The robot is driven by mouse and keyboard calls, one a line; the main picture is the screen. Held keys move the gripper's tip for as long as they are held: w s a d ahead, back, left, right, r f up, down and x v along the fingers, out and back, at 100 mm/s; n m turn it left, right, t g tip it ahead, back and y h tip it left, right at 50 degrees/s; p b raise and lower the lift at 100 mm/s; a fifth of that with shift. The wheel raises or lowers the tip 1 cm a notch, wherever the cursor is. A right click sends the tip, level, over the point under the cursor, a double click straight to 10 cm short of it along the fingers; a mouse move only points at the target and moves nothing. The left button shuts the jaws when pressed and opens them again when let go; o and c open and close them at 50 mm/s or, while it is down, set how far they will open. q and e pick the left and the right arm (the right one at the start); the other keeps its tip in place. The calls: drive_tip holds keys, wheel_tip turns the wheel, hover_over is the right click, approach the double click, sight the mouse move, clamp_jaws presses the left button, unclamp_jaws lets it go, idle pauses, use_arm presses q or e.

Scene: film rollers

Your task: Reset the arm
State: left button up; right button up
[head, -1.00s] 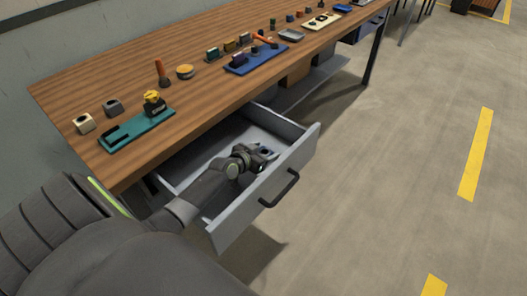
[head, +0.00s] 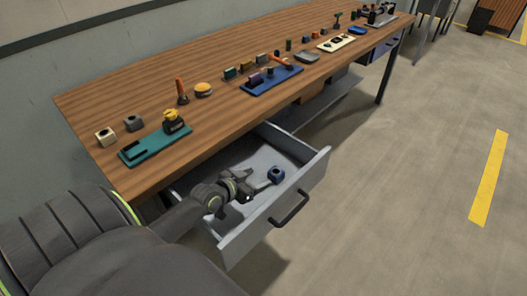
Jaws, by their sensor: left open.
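My left arm comes in from the left, and its gripper (head: 245,185) is over the open drawer, low in its space. The gripper is open and empty. A small dark blue block with a round hole (head: 276,175) sits in the drawer just to the right of the fingertips, apart from them. The grey drawer (head: 313,176) is pulled out under the table, with a dark handle (head: 290,209) on its front. My right gripper is not in view.
The wooden table (head: 215,119) stands above the drawer. On it are a teal tray (head: 147,151) with a yellow-topped part, a blue tray (head: 287,78), a cream tray and small loose parts. Open floor (head: 400,190) lies to the right.

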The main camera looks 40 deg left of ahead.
use_arm(q)
drive_tip(key=shift+s+r, duration=0.2)
drive_tip(key=shift+s, duration=0.35)
